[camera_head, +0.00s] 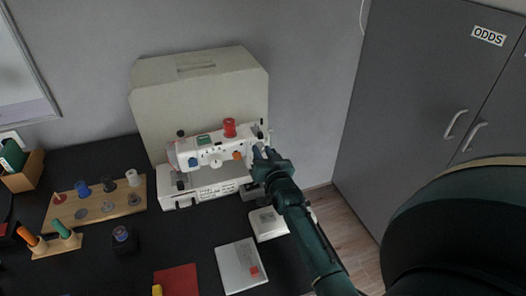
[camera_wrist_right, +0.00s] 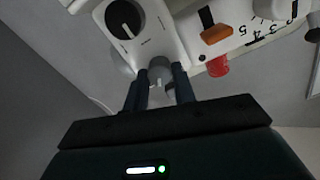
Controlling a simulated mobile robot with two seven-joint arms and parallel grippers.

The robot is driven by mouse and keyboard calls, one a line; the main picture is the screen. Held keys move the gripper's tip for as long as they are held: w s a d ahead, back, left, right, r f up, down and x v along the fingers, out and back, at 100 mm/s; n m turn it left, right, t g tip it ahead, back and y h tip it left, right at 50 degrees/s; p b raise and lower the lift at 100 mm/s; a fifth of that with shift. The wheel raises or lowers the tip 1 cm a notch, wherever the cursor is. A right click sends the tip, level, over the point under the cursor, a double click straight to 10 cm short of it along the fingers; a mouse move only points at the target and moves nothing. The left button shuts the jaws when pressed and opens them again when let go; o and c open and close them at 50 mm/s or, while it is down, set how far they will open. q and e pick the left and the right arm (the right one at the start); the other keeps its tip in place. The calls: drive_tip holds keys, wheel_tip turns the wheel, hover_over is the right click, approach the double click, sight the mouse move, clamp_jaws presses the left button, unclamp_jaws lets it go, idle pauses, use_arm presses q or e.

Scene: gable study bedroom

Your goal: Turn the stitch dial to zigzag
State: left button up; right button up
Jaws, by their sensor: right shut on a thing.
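The white sewing machine (camera_head: 215,160) stands on the black table in front of a beige case. My right gripper (camera_head: 262,153) is at the machine's right end. In the right wrist view my right gripper (camera_wrist_right: 161,84) is shut on a small grey knob (camera_wrist_right: 160,66) on the machine's body. A black round dial (camera_wrist_right: 124,17) with a pale pointer line is beside it, clear of the fingers; the small marks around it are too small to read. An orange lever (camera_wrist_right: 216,34) sits by a numbered scale (camera_wrist_right: 268,34). My left gripper is not in view.
A red spool (camera_head: 229,128) stands on top of the machine. A wooden rack (camera_head: 94,214) of spools is to the left. A white box (camera_head: 268,224) and a pale booklet (camera_head: 241,265) lie in front. A grey cupboard (camera_head: 420,90) stands to the right.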

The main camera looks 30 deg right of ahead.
idle(0.4)
drive_tip(key=o, duration=1)
